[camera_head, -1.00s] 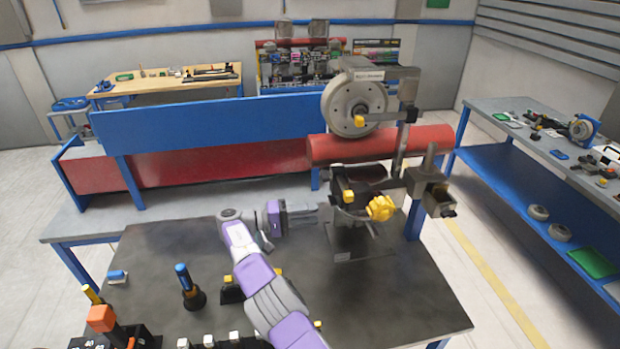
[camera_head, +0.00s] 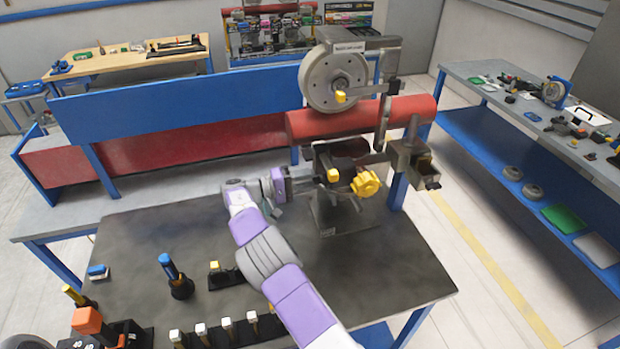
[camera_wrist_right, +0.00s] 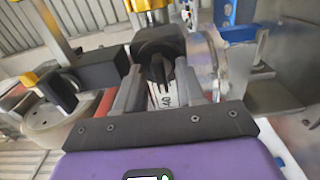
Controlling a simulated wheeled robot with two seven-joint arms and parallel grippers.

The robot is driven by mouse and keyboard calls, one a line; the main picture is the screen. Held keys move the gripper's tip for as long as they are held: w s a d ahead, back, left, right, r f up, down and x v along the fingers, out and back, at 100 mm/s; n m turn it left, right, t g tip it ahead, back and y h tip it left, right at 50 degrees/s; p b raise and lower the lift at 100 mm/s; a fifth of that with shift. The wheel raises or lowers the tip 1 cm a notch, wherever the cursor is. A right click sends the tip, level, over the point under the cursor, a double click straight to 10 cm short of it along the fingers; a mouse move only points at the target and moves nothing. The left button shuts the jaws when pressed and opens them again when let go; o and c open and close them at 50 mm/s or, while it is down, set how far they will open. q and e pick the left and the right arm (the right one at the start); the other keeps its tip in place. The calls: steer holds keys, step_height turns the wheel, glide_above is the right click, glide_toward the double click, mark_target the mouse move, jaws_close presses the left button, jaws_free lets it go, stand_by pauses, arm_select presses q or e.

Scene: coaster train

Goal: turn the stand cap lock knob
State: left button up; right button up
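The stand (camera_head: 340,205) stands on the near dark table, with a yellow lobed knob (camera_head: 365,184) on its right side and a smaller yellow knob (camera_head: 333,175) on its front. I cannot tell which knob is the stand cap lock knob. My right gripper (camera_head: 306,184) is at the stand's left side, level with the small knob. In the right wrist view its two fingers (camera_wrist_right: 160,92) are apart, with a dark ribbed part (camera_wrist_right: 161,70) beyond and between them. Contact cannot be told. My left gripper is not in view.
A grey wheel (camera_head: 333,78) and a red cylinder (camera_head: 420,112) are above and behind the stand. A blue-topped tool (camera_head: 175,278), an orange-topped tool (camera_head: 92,325) and several white-topped pieces stand at the table's front left.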

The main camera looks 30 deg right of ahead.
steer(key=shift+d, duration=0.1)
jaws_close()
steer(key=shift+n+p, duration=0.3)
steer(key=shift+n, duration=0.2)
steer(key=n+p, duration=0.5)
steer(key=n, duration=1.2)
steer(key=shift+f, duration=0.1)
steer(key=shift+n, duration=0.3)
